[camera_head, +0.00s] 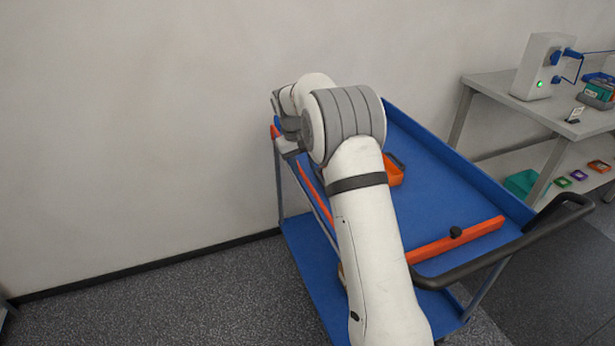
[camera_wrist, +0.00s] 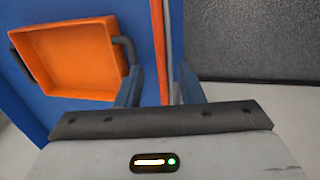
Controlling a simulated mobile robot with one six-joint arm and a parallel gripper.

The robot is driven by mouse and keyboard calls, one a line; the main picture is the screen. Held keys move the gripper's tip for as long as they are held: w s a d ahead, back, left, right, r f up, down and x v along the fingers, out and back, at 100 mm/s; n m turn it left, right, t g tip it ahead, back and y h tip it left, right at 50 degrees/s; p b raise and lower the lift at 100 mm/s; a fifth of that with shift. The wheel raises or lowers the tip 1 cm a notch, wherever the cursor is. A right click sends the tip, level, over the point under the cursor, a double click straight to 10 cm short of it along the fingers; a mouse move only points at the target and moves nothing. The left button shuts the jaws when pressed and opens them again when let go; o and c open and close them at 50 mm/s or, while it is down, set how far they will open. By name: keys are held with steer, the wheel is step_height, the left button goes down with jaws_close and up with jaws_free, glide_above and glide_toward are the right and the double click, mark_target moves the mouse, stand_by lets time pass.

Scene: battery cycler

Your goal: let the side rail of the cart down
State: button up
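The cart (camera_head: 418,158) has a blue top and a blue lower shelf (camera_head: 308,262). A thin orange rail (camera_head: 313,190) runs along the top's left edge, partly hidden by my arm; I take it as the side rail. In the wrist view, the orange rail (camera_wrist: 158,45) runs between the two fingers of my gripper (camera_wrist: 158,92). The fingers stand apart, with a gap visible beside the rail, so they do not look closed on it. In the head view my gripper (camera_head: 287,142) is at the cart's far left corner, mostly hidden by my wrist.
An orange bin (camera_head: 394,174) with dark handles sits on the cart top; it also shows in the wrist view (camera_wrist: 70,58). An orange bar (camera_head: 455,241) with a black knob crosses the near end, beside the black push handle (camera_head: 510,243). A wall stands behind; a bench (camera_head: 512,100) is right.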

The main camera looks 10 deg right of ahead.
mark_target(308, 181)
steer(key=f, duration=0.3)
steer(key=d+f, duration=0.1)
steer(key=shift+w+f, duration=0.1)
steer(key=shift+f, duration=0.3)
jaws_close()
